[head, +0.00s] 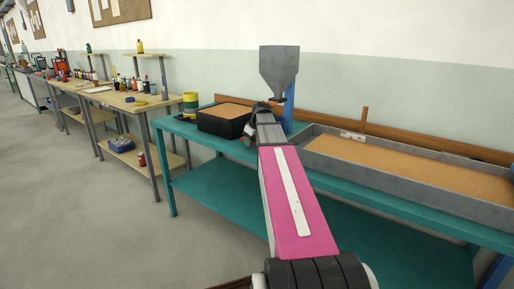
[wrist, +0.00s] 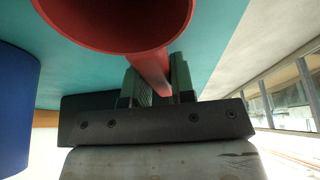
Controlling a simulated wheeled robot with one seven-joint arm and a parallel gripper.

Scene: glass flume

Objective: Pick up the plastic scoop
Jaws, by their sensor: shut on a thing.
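The plastic scoop (wrist: 115,22) is red, with a round bowl at the top of the wrist view and a narrow handle coming down from it. My gripper (wrist: 157,84) has its two green-padded fingers on either side of the handle and is shut on it. In the head view my arm reaches over the teal bench (head: 178,126) and mostly hides my gripper and the scoop. I cannot tell whether the scoop touches the bench.
A grey hopper (head: 280,68) on a blue post (head: 290,102) rises behind. A long sand-filled trough (head: 430,197) lies to the right.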

